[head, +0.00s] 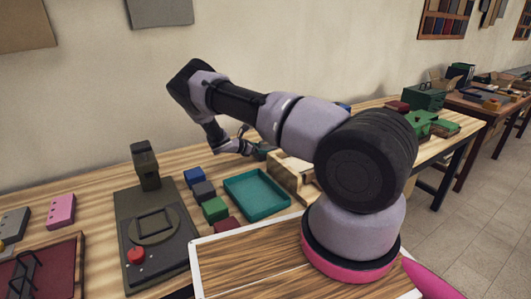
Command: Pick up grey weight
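A small dark grey block (203,191), the likeliest grey weight, sits on the wooden table in a row of coloured blocks. A blue block (193,177) is just behind it and a green block (214,209) just in front. My gripper (247,141) points down behind the teal tray, to the right of and beyond the grey block, and apart from it. Its fingers are small and dark in this view, and I cannot tell how far apart they are. Nothing is clearly seen between them.
A teal tray (284,202), seemingly empty, lies right of the blocks. A dark red block (228,227) ends the row. A dark scale-like device (135,207) with a red button stands to the left. A wooden box (290,177) is right of the tray, partly behind my arm.

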